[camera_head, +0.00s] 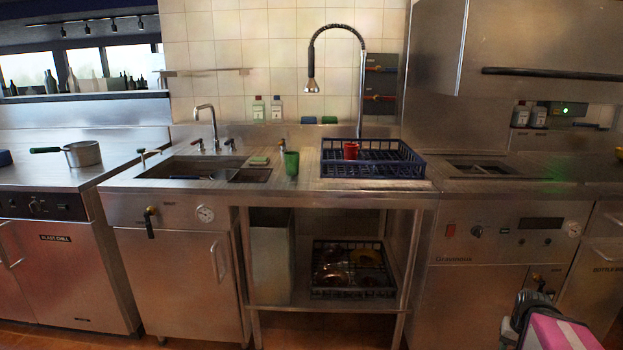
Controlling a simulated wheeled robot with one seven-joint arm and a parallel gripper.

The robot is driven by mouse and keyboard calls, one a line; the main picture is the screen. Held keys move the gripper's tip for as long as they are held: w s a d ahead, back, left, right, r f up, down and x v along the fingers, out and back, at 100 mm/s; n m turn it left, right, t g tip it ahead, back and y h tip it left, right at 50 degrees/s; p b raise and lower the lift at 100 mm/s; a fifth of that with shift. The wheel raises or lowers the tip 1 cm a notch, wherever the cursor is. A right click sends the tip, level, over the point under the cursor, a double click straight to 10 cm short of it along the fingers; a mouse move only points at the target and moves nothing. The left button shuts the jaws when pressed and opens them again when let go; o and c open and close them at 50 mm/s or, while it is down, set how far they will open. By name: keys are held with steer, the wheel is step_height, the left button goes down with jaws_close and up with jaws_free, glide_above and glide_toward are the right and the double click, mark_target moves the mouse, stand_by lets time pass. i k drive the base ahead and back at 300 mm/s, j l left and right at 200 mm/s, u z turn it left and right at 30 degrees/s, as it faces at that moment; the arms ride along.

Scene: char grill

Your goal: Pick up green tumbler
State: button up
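The green tumbler (292,163) stands upright on the steel counter, at the front edge between the sink and the blue dish rack. Nothing covers it in the head view. A dark, rounded piece with a pink block at the bottom right corner looks like part of my arm. It is low and well to the right of the tumbler. No gripper fingers show.
The blue rack (388,160) holds a red cup (351,151). A spray hose (311,70) hangs above. Floor shows along the bottom.

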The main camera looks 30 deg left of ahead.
mark_target(291, 158)
steer(key=j+u, duration=0.15)
steer(key=u, duration=0.35)
steer(key=j+u, duration=0.15)
steer(key=u, duration=0.3)
steer(key=j+u, duration=0.15)
steer(key=u, duration=0.35)
steer(key=i+l, duration=0.05)
